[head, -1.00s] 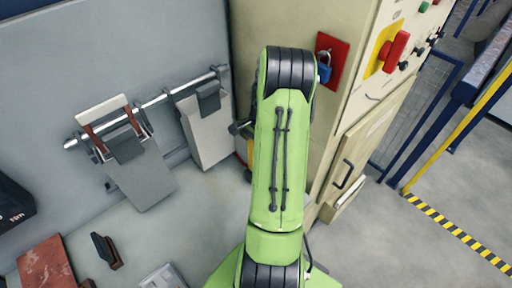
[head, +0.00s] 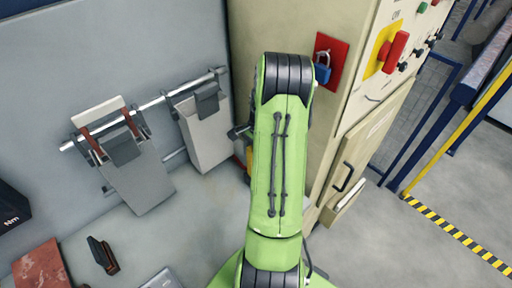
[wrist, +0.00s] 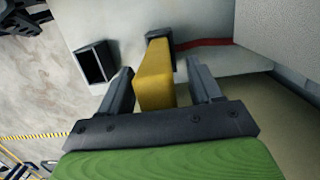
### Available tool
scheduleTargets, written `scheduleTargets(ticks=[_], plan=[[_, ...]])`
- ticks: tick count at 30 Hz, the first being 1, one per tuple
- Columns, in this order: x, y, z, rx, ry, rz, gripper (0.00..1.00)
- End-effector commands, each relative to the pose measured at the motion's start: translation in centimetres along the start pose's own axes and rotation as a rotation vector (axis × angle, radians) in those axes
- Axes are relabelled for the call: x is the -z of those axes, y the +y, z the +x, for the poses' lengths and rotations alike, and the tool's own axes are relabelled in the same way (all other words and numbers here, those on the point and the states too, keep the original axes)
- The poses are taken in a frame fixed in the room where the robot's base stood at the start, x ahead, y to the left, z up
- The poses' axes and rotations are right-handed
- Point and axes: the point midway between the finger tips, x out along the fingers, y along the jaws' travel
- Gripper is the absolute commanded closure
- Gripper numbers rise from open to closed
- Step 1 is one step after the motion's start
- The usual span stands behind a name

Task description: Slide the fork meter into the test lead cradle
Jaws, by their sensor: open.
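A yellow block-like body with a dark end, which looks like the fork meter (wrist: 154,78), stands between the fingers of my gripper (wrist: 159,66) in the wrist view. My gripper is open, with a gap visible on each side of the yellow body. A dark, open-topped box (wrist: 96,62), possibly the test lead cradle, sits to the left of it on a pale surface. In the head view my green arm hides the gripper; only a sliver of yellow shows beside the arm.
A red strip (wrist: 205,42) runs right from the yellow body's dark end. In the head view, grey hinged holders (head: 138,182) hang on a metal rail (head: 150,103) at left. A cream cabinet (head: 352,130) with a blue padlock (head: 322,73) stands close behind my arm.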

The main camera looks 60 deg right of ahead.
Motion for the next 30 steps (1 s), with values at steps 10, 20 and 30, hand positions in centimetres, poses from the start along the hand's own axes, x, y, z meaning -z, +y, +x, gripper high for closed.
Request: scheduleTargets(ticks=[10, 20, 30], plan=[[0.1, -0.1, -8.8, 0.006, 0.006, 0.001, 0.36], [0.0, 0.0, -15.2, 0.002, 0.002, 0.001, 0.36], [0.0, 0.0, -15.5, 0.001, 0.001, 0.0, 0.36]])
